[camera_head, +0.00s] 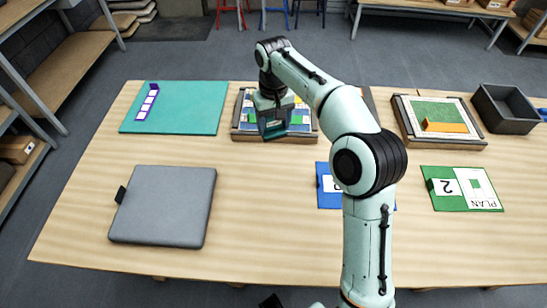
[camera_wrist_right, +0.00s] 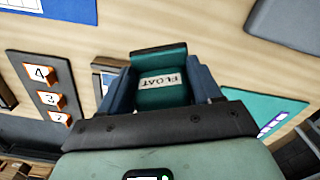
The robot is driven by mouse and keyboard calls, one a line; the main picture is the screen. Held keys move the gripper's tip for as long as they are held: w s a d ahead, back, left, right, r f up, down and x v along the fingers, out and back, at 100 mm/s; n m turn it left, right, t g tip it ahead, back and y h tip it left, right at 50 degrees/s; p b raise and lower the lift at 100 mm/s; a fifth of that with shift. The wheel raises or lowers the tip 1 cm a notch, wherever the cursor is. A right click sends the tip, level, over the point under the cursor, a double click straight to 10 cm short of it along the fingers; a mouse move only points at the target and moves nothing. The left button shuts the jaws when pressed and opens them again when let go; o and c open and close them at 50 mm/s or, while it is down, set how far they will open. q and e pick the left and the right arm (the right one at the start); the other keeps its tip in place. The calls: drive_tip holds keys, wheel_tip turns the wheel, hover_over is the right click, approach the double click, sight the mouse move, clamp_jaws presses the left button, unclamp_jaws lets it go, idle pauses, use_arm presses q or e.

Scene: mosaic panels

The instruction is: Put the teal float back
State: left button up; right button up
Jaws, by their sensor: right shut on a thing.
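My right gripper (camera_head: 273,131) hangs over the framed mosaic panel (camera_head: 236,134) at the back middle of the table. In the right wrist view the right gripper (camera_wrist_right: 165,70) has its blue fingers shut on the teal float (camera_wrist_right: 150,99), a teal block with a white FLOAT label. In the head view the float is mostly hidden by the gripper. A teal mat (camera_head: 190,108) lies at the back left, left of the gripper, with a purple strip of white squares (camera_head: 148,102) at its left end. The mat also shows in the right wrist view (camera_wrist_right: 245,100). My left gripper is not clearly seen.
A grey board (camera_head: 165,205) lies front left. A blue card (camera_head: 326,190) is partly behind my arm; a green PLAN card (camera_head: 465,189) lies right. A second framed panel (camera_head: 465,140) and dark bin (camera_head: 508,108) stand back right. The wrist view shows a dark numbered board (camera_wrist_right: 30,70).

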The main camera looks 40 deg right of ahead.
sight(275, 129)
drive_tip(key=shift+f+b, duration=1.2)
drive_tip(key=shift+f, duration=6.2)
drive_tip(key=shift+f, duration=0.2)
drive_tip(key=o, duration=1.2)
drive_tip(key=shift+r, duration=0.1)
wheel_tip(275, 129, up, 12)
drive_tip(key=shift+r+p, duration=0.1)
drive_tip(key=shift+p, duration=1)
